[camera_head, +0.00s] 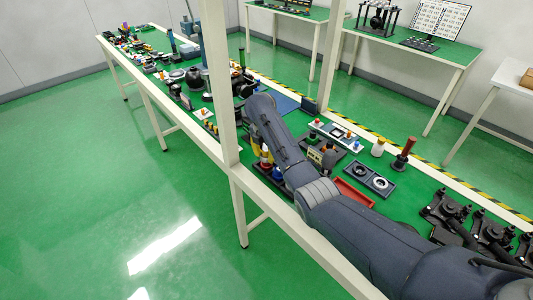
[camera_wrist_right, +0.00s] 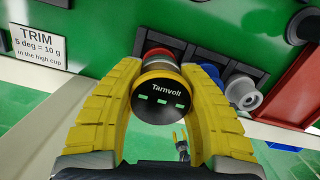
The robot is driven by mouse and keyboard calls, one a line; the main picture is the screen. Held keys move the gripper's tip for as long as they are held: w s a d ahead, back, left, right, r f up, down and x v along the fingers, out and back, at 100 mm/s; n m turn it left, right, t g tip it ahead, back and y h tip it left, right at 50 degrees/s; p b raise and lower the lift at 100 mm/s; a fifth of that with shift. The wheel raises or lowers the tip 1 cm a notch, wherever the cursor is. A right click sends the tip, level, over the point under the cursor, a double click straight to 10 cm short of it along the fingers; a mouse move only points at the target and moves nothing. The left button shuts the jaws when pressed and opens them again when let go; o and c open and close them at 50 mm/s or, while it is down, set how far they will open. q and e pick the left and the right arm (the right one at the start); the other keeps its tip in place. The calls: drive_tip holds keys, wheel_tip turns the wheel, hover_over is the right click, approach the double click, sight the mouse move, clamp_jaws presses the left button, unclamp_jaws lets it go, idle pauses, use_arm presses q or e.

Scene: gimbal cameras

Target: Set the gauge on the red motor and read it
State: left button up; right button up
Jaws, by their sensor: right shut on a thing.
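In the wrist view my right gripper (camera_wrist_right: 158,105) has its yellow fingers closed on both sides of a round thing with a black face (camera_wrist_right: 160,98). In the head view my right gripper (camera_head: 264,163) is small and partly hidden by my arm. My left gripper is out of view.
A TRIM sign (camera_wrist_right: 37,31) lies at left. A red tray (camera_head: 352,192) and a dark two-ring tray (camera_head: 370,178) stand near my arm. The bench is crowded.

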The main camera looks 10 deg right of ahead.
sight(264, 149)
drive_tip(key=shift+f, duration=0.4)
drive_tip(key=o, duration=1.2)
drive_tip(key=shift+o, duration=0.2)
drive_tip(key=r, duration=0.7)
drive_tip(key=s+a+r, duration=0.1)
drive_tip(key=r, duration=0.3)
drive_tip(key=shift+a+r, duration=0.1)
drive_tip(key=shift+r, duration=0.35)
